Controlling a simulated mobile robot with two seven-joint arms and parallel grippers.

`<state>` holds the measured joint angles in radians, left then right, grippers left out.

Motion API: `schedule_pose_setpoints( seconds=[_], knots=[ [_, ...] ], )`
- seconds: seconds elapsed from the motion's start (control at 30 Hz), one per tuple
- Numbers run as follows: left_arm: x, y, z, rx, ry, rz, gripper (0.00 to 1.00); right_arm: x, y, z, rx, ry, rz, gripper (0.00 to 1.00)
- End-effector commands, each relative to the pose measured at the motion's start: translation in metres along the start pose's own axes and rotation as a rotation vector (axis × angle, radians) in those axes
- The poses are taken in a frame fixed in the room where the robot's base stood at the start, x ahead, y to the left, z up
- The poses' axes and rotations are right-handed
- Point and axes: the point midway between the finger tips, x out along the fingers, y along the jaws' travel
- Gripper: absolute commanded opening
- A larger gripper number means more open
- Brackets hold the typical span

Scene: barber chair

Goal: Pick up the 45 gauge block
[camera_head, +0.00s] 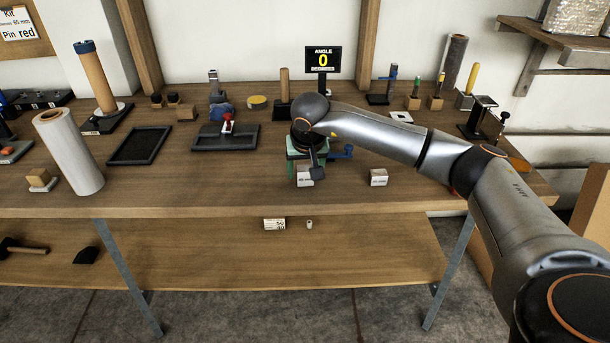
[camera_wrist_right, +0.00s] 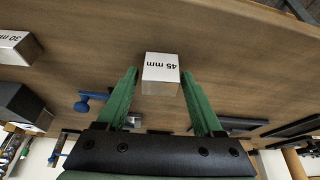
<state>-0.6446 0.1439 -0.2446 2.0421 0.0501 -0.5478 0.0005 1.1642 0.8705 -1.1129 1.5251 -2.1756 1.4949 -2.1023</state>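The 45 gauge block (camera_wrist_right: 161,73) is a small pale block marked "45 mm" on the wooden bench. In the right wrist view it lies between the tips of my right gripper's green fingers (camera_wrist_right: 160,77), with a narrow gap on each side. The fingers are open and not closed on it. In the head view the block (camera_head: 305,180) is near the bench's front edge, just below my right gripper (camera_head: 304,158), and its upper part is partly hidden. My left gripper is not in view.
A similar block marked "30 mm" (camera_wrist_right: 15,46) lies apart on the bench; a pale block (camera_head: 378,178) sits to the right in the head view. A blue-handled tool (camera_head: 342,152) is close behind the gripper. A display reading 0 degrees (camera_head: 323,60) stands farther back.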

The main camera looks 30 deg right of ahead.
Motion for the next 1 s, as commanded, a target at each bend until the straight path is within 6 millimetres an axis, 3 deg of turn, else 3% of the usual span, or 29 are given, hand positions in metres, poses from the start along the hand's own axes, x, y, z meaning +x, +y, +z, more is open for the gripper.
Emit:
schedule_pose_setpoints(
  seconds=[0.07,0.57,1.0],
  knots=[
    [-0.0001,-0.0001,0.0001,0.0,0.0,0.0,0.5,-0.0003,0.0,-0.0001,0.0,0.0,0.0,0.58],
    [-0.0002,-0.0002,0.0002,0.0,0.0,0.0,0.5,-0.0004,0.0002,-0.0003,0.001,0.001,0.0,0.02],
    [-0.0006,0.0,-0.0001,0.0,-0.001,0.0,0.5,-0.0041,0.0,-0.0023,0.001,0.002,-0.001,0.0]
  ],
)
